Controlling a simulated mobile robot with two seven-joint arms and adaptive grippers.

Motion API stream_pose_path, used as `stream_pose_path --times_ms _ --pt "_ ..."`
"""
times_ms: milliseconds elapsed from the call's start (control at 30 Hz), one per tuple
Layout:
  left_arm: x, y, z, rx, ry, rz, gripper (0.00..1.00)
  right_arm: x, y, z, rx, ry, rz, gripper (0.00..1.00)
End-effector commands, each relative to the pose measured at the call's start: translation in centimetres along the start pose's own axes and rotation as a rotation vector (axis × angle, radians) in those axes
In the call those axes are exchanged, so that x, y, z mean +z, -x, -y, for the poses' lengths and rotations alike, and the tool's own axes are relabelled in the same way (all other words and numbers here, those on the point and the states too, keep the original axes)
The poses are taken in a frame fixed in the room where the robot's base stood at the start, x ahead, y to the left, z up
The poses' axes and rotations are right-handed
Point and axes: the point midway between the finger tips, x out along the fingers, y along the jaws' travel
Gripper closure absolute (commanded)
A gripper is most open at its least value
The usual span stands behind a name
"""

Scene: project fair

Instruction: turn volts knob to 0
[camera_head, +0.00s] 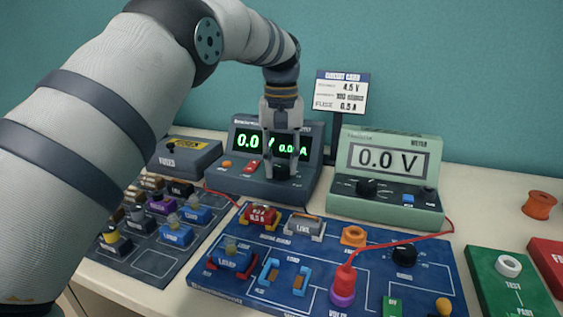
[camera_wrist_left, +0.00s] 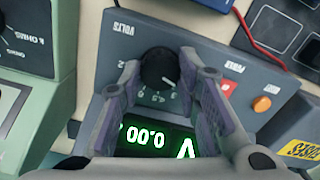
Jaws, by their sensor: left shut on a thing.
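The dark grey power supply (camera_head: 262,192) stands at the back of the table, with green lit digits (camera_head: 249,141) that read 0.0 V and 0.0 A. Its black volts knob (camera_wrist_left: 157,66) shows in the left wrist view, below the upside-down VOLTS label, with a pale mark toward its lower right and small numbers around it. My left gripper (camera_head: 282,170) points down in front of the supply, with its fingers on either side of the knob, shut on it. In the head view the fingers partly hide the knob and the display. My right gripper is not in view.
A red switch (camera_head: 250,166) and an orange button (camera_head: 227,164) sit beside the knob. A green meter (camera_head: 388,200) reading 0.0 V stands to the right. A blue circuit board (camera_head: 330,235) with a red lead lies in front. A parts tray (camera_head: 150,262) lies at left.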

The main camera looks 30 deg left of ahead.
Motion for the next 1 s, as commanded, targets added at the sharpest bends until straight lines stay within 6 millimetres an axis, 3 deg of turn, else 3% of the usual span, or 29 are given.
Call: stream_pose_path --times_ms 733,767,833,1000 --pt "0.12 -0.42 0.05 -0.005 0.082 0.009 0.98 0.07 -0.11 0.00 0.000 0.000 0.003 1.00" --pt "0.12 -0.42 0.05 -0.005 0.082 0.009 0.68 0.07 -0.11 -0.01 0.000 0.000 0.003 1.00" --pt "0.11 -0.40 0.05 -0.005 0.082 0.009 0.52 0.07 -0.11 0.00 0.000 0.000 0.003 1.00" --pt "0.07 -0.24 0.03 -0.003 0.081 0.005 0.49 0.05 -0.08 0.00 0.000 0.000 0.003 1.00"
